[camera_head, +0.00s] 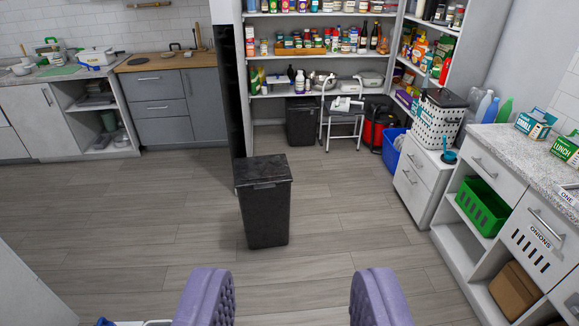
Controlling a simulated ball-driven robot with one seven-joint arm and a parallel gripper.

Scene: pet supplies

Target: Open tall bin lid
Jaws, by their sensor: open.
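The tall bin (265,215) is black and stands upright on the wooden floor near the middle of the view. Its dark lid (261,170) lies flat on top and looks shut. My gripper (291,295) shows at the bottom edge as two purple padded fingers set wide apart. It is open and empty between the fingers. It is nearer to me than the bin, with bare floor between them, and does not touch it.
Pantry shelves (330,14) full of bottles and boxes stand behind. A counter with a green basket (482,207) lines the right. Floor around the tall bin is clear.

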